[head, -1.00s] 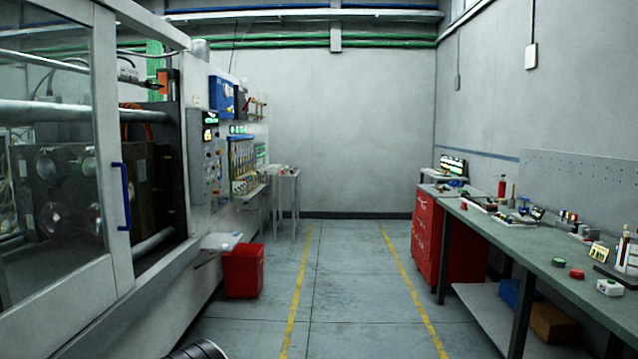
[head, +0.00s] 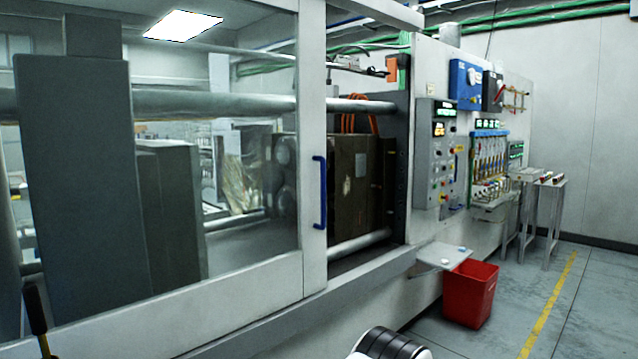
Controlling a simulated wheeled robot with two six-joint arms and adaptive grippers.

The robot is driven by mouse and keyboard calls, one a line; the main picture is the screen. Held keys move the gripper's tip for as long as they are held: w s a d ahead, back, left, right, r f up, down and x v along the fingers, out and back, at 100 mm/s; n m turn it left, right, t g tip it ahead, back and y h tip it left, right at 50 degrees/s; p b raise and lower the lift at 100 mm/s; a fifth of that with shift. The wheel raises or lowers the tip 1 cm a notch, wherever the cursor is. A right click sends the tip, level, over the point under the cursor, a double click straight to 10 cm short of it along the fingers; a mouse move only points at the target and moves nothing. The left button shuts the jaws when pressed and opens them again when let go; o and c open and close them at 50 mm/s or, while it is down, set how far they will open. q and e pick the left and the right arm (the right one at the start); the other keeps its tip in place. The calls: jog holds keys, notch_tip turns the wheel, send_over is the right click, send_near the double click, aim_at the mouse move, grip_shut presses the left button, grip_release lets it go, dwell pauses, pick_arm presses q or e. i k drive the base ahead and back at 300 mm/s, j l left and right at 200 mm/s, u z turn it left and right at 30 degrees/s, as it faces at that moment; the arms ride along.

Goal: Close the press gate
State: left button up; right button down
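The press gate (head: 312,240) is a white-framed sliding door with a large window, on the left and middle of the head view. Its blue upright handle (head: 320,192) is on the right edge of the frame. The gate stands partly open. A gap separates its right edge from the dark post (head: 401,150) of the press opening, and the mould block (head: 355,185) and tie bars show through it. Neither gripper is in view.
A control panel (head: 436,150) is on the press right of the opening. A small shelf (head: 443,256) juts out below it, above a red bin (head: 470,293) on the floor. Small tables (head: 540,185) stand further back. The floor (head: 500,335) at lower right is clear.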

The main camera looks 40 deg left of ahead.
aim_at(169, 325)
jog(key=i+j+u, duration=0.15)
jog(key=i+u, duration=0.15)
jog(key=u, duration=0.15)
jog(key=i+u, duration=0.7)
jog(key=u, duration=0.15)
jog(key=i+l+u, duration=0.1)
jog(key=i+u, duration=0.2)
jog(key=u, duration=0.15)
jog(key=i+l+u, duration=0.25)
jog(key=u, duration=0.2)
